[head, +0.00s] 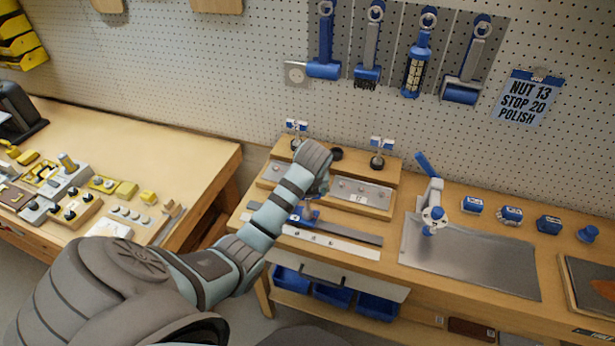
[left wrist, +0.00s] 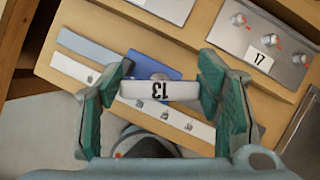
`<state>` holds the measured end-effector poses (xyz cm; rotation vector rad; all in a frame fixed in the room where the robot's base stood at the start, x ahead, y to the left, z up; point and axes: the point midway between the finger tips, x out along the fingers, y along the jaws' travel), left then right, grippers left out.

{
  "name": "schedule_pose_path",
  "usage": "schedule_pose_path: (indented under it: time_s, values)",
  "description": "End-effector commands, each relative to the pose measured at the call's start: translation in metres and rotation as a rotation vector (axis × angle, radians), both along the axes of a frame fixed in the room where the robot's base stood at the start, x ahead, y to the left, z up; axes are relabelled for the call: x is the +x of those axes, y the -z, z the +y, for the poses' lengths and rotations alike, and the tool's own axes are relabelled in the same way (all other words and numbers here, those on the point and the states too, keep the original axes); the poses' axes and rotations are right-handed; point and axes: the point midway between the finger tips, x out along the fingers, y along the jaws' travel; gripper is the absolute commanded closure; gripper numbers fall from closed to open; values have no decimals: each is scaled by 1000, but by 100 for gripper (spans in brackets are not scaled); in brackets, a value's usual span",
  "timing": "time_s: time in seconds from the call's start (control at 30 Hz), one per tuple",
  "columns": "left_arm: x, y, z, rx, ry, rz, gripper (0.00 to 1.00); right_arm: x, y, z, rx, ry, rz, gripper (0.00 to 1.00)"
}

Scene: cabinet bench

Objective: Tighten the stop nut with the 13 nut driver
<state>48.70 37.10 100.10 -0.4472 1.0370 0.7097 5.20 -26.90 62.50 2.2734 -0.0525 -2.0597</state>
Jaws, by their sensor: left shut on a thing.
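My left gripper (left wrist: 160,85) is shut on the nut driver (left wrist: 146,91), whose white band reads 13 upside down in the left wrist view. The green fingers press on both ends of the band. In the head view my left gripper (head: 322,184) is over the middle bench, partly hidden by my own wrist. A blue block (head: 304,215) lies below it on a grey strip; it also shows behind the band in the left wrist view (left wrist: 158,66). I cannot tell which piece is the stop nut. My right gripper is not in view.
A metal plate labelled 17 (head: 376,196) stands on the raised wooden step. A blue-handled fixture (head: 432,205) stands on a metal sheet (head: 480,262) to the right. Tools hang on the pegboard beside a sign (head: 528,97) reading NUT 13, STOP 20, POLISH. Blue bins (head: 334,296) sit below.

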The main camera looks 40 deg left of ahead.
Motion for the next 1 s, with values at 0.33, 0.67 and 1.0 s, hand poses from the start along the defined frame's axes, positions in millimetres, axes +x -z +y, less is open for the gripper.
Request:
schedule_pose_path:
  time_s: [0.33,0.67,1.0]
  values:
    - [0,0,-1,1,236,5,78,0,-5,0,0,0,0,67]
    - [0,1,-1,2,427,5,78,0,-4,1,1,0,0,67]
    - [1,1,-2,1,578,6,78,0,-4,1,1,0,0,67]
